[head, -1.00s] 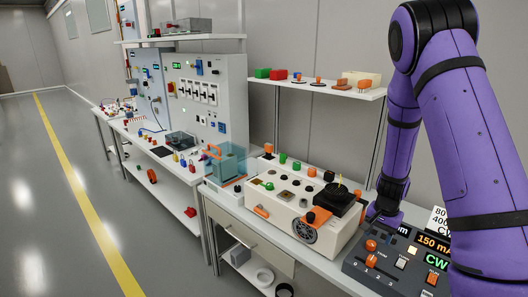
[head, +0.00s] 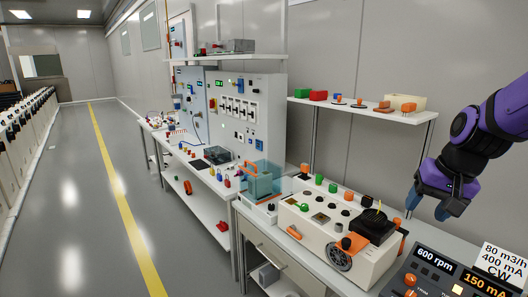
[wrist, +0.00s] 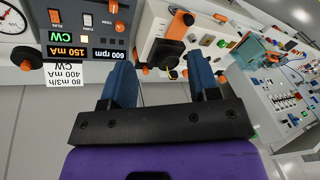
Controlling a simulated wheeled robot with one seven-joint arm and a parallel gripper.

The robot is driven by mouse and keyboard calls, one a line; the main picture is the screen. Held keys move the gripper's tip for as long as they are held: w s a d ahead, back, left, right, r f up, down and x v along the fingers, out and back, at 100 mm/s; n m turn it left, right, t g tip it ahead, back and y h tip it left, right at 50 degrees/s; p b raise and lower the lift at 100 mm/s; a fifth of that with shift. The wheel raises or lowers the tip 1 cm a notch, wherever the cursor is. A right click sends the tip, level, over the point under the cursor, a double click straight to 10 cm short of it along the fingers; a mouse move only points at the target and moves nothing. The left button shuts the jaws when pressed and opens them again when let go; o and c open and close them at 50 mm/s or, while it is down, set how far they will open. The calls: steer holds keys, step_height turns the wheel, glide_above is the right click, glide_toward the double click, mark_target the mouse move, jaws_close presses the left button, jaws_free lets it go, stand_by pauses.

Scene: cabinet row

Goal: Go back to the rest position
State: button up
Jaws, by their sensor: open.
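My gripper (head: 426,205) is at the right of the head view, on the end of my purple arm. It hangs in the air above the bench, near the wall and to the right of the white machine (head: 312,232). In the wrist view its two blue fingers (wrist: 162,85) stand well apart with nothing between them. The dark control panel (head: 440,275), with its 600 rpm and 150 mA displays, lies below and in front of the gripper, apart from it. It also shows at the upper left of the wrist view (wrist: 82,30).
A wall shelf (head: 355,108) with small coloured parts is behind, left of my arm. A card (head: 497,262) reading 80 m3/h, 400 mA, CW stands by the panel. A clear blue box (head: 265,182) and grey cabinets (head: 250,115) stand further left. The floor aisle is clear.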

steer(key=s+a+r+n+t, duration=0.1)
steer(key=s+r, duration=0.3)
steer(key=s, duration=0.4)
steer(key=s+a+r+n+t+h, duration=0.1)
steer(key=s+a+r+n, duration=0.1)
steer(key=s+r, duration=0.3)
steer(key=s+n, duration=0.1)
steer(key=s, duration=0.2)
steer(key=shift+s+r+h, duration=0.15)
steer(key=shift+s+h, duration=0.05)
steer(key=shift+h, duration=0.1)
